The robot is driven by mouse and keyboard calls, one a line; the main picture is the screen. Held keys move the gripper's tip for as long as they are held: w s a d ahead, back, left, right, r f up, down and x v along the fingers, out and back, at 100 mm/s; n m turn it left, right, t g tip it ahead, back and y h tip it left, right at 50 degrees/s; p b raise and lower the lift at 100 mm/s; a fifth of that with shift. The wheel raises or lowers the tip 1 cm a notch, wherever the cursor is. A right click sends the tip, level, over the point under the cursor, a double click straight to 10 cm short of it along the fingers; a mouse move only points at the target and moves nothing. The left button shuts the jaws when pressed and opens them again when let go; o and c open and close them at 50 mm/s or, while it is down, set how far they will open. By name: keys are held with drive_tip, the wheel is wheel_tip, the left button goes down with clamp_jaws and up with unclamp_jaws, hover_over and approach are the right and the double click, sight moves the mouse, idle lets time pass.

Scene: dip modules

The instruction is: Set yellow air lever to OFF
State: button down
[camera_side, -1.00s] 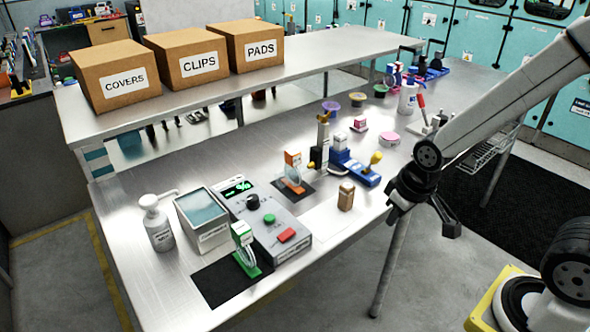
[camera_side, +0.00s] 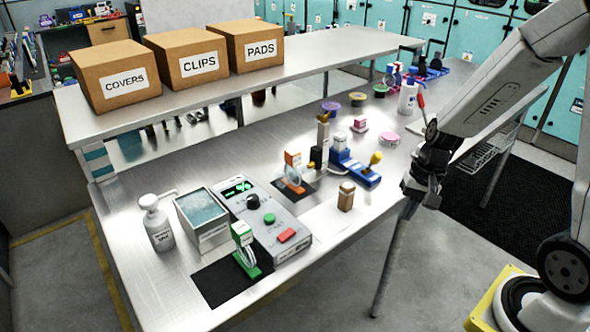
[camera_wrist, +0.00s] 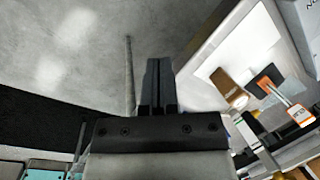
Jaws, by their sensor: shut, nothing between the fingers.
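A yellow ball knob (camera_side: 375,158) sits on a lever on a blue base (camera_side: 357,172), towards the right of the metal bench. It looks like the yellow lever; I cannot read any ON or OFF mark. My gripper (camera_side: 420,195) hangs to the right of the blue base, apart from it, by the bench's front edge. In the wrist view my gripper (camera_wrist: 158,85) has its two dark fingers together, with nothing between them. The yellow knob is not clearly seen in the wrist view.
A control box (camera_side: 265,222) with green and red buttons stands left of centre, beside a liquid-filled bath (camera_side: 203,215). A tall post (camera_side: 323,140) and a red-handled lever (camera_side: 421,101) stand further back.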

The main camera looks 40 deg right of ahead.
sight(375, 159)
drive_tip(key=w+d+m+t+y, duration=0.1)
drive_tip(key=w+d+m+t, duration=0.1)
drive_tip(key=d+m+t, duration=0.3)
drive_tip(key=w+d+r+m+t+y, duration=0.1)
drive_tip(key=d+m+t, duration=0.5)
drive_tip(key=d+m, duration=0.7)
drive_tip(key=d+y, duration=0.1)
drive_tip(key=d, duration=0.2)
drive_tip(key=shift+w+d, duration=0.15)
drive_tip(key=shift+w, duration=0.25)
drive_tip(key=x, duration=1)
drive_tip(key=shift+r, duration=0.1)
drive_tip(key=shift+w+a+r, duration=0.35)
drive_tip(key=shift+w+a, duration=0.3)
drive_tip(key=shift+w, duration=0.15)
drive_tip(key=shift+w+a+r, duration=0.35)
drive_tip(key=shift+w+a, duration=0.2)
drive_tip(key=shift+w, duration=0.15)
